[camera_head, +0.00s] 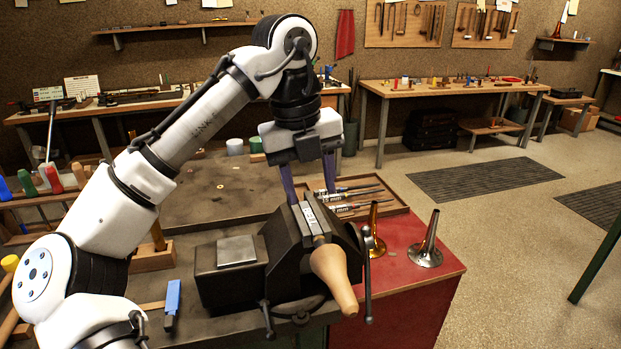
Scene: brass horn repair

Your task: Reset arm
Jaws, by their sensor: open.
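My arm reaches from the lower left up and over to the bench. My gripper (308,178) points down just behind and above the black bench vise (235,282). Its two purple-grey fingers are spread apart, and I see nothing held between them. Their lower ends come close to the vise jaws and the tool tray, and I cannot tell whether they touch. A tan tapered piece (334,280) sticks out of the vise front, below a light strip along the jaw tops.
A wooden tray (388,212) with several rods lies behind the vise. Brass (375,240) and silver (427,248) mouthpipe-like cones stand on the red surface (420,285) at right. A blue-handled brush (173,299) lies left of the vise. Open floor is at right.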

